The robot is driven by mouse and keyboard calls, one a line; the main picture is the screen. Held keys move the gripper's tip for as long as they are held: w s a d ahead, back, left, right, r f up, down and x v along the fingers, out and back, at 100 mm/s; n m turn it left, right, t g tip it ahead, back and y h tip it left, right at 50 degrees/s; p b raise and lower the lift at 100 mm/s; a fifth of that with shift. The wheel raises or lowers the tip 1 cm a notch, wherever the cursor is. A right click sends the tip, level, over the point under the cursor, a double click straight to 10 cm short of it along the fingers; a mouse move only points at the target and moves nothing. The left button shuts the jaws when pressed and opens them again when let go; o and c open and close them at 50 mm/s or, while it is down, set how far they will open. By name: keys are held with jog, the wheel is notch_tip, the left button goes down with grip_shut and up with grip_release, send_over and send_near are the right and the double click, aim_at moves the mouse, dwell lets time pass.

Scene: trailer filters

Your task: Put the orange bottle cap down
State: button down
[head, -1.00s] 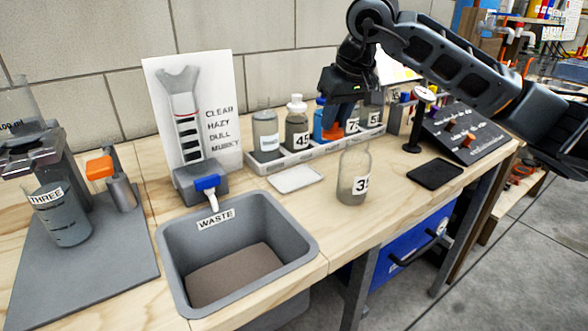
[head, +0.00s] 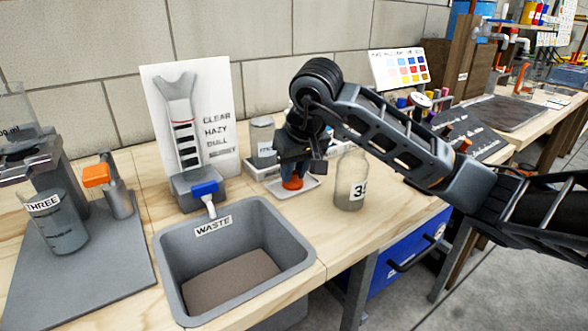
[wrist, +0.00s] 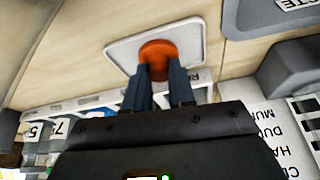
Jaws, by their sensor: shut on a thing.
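The orange bottle cap (head: 292,183) is between the fingertips of my gripper (head: 291,172), just over the small white tray (head: 311,187) on the bench. In the wrist view the cap (wrist: 158,53) shows at the fingertips of my gripper (wrist: 163,75), with the white tray (wrist: 122,51) behind it. I cannot tell whether the cap touches the tray. The open clear bottle labelled 35 (head: 352,182) stands upright on the bench, right of the tray.
The grey waste bin (head: 297,268) is at the front left of the tray. The bottle rack (head: 258,172) stands behind my gripper, partly hidden by my arm. A beaker labelled THREE (head: 62,228) is at the far left.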

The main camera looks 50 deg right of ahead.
jog(key=shift+f, duration=0.15)
jog(key=c, duration=0.9)
grip_release()
jog(key=shift+c, duration=0.2)
jog(key=shift+s+r, duration=0.1)
jog(key=shift+r, duration=0.45)
jog(key=v, duration=1.1)
jog(key=shift+s+p, duration=0.2)
jog(key=shift+p, duration=0.25)
